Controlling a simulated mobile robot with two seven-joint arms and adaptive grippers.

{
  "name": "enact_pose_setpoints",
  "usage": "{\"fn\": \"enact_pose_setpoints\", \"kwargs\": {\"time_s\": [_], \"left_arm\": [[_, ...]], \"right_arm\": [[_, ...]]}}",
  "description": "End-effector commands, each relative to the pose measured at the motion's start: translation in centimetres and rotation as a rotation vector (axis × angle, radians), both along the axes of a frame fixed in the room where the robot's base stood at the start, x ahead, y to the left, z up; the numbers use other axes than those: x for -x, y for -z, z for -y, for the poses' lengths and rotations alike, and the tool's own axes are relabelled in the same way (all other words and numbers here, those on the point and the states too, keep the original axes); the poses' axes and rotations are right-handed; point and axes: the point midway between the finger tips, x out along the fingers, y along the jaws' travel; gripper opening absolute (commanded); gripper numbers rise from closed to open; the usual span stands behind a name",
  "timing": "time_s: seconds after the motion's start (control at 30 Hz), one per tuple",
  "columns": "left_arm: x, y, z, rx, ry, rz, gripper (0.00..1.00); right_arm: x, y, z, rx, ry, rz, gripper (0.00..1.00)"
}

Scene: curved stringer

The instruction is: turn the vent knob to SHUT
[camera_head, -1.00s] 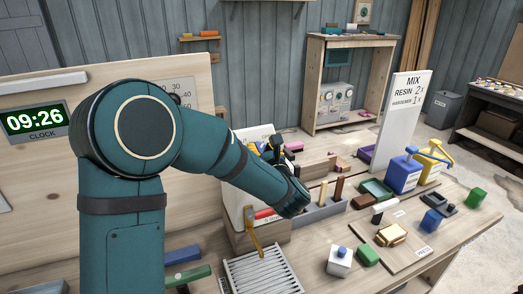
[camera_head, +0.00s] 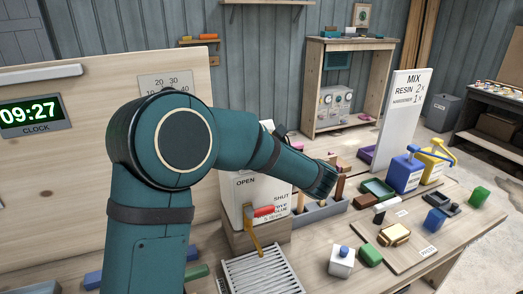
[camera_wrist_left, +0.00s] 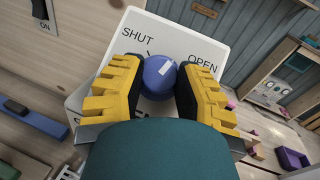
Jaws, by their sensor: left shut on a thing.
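The vent knob (camera_wrist_left: 158,77) is a round blue knob with a white mark, on a white panel (camera_wrist_left: 185,22) in the left wrist view. The panel has the words SHUT at the upper left and OPEN at the right. In the head view, the panel (camera_head: 236,212) stands partly behind my left arm, which hides the knob and most of the gripper.
A red-handled part on a yellow bracket (camera_head: 257,232) sits below the panel. A white ribbed rack (camera_head: 262,272) lies in front. Blue and yellow pump bottles (camera_head: 404,172), a white block with a blue top (camera_head: 341,262) and small trays crowd the bench's right.

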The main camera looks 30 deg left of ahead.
Motion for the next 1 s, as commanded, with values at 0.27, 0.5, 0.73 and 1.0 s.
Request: {"fn": "enact_pose_setpoints", "kwargs": {"time_s": [0.27, 0.5, 0.73, 1.0], "left_arm": [[-0.3, -0.5, 0.0, 0.12, -0.186, 0.145, 0.0], [-0.4, -0.7, 0.0, 0.228, -0.347, 0.267, 0.0], [-0.5, -0.9, -0.2, 0.33, -0.501, 0.381, 0.0], [-0.5, -0.9, -0.2, 0.43, -0.652, 0.494, 0.0]], "right_arm": [[0.0, -0.3, 0.0, 0.0, 0.0, 0.001, 0.0], [-0.4, -1.5, 0.1, 0.002, 0.007, 0.009, 0.0], [-0.6, -3.1, 0.2, 0.002, 0.011, 0.015, 0.0], [-0.6, -5.0, 0.2, -0.002, 0.01, 0.016, 0.0]]}}
